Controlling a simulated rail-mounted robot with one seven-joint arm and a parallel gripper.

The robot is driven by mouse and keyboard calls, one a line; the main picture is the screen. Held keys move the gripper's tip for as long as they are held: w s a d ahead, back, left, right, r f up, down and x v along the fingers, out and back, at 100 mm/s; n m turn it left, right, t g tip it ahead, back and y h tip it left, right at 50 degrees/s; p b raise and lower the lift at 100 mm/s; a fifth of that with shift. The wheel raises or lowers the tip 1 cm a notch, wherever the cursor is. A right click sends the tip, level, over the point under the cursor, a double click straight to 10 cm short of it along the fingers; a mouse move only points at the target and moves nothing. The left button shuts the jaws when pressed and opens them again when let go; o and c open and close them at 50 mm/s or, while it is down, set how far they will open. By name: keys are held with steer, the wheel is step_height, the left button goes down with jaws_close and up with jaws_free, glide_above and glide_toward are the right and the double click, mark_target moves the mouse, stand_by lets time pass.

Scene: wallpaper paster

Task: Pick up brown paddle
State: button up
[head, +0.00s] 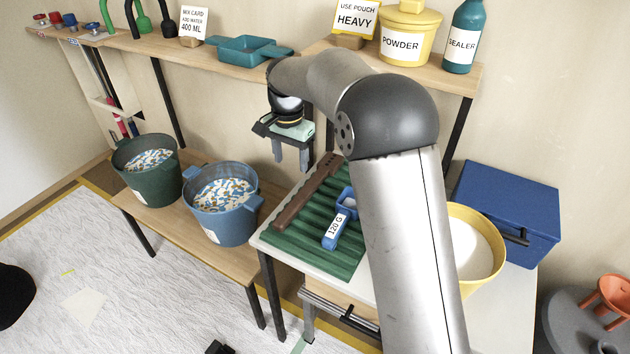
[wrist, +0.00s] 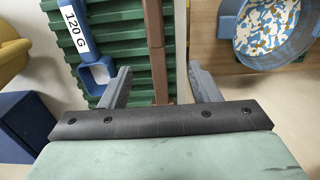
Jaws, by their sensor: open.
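The brown paddle (head: 306,197) lies on a green ribbed mat (head: 318,255) on the white table. The fingers also show in the wrist view (wrist: 160,72). How high they are above the paddle is hard to tell. The paddle's near end is hidden behind the gripper body in the wrist view.
A blue scoop marked 120 G (head: 337,231) lies beside the paddle. Blue (head: 228,225) and green (head: 150,186) buckets stand on the lower bench to the left. A yellow tub (head: 488,285) and blue box (head: 508,200) are at the right. A shelf (head: 230,68) runs behind.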

glide_above(296, 202)
steer(key=f, duration=0.9)
steer(key=shift+w+a+f, duration=0.3)
steer(key=f, duration=0.3)
steer(key=f+p, duration=0.1)
steer(key=shift+s+d+f, duration=0.15)
steer(key=shift+s+d, duration=0.1)
steer(key=shift+d, duration=0.05)
steer(key=shift+f, duration=0.4)
steer(key=c, duration=1)
steer(key=shift+c, duration=0.3)
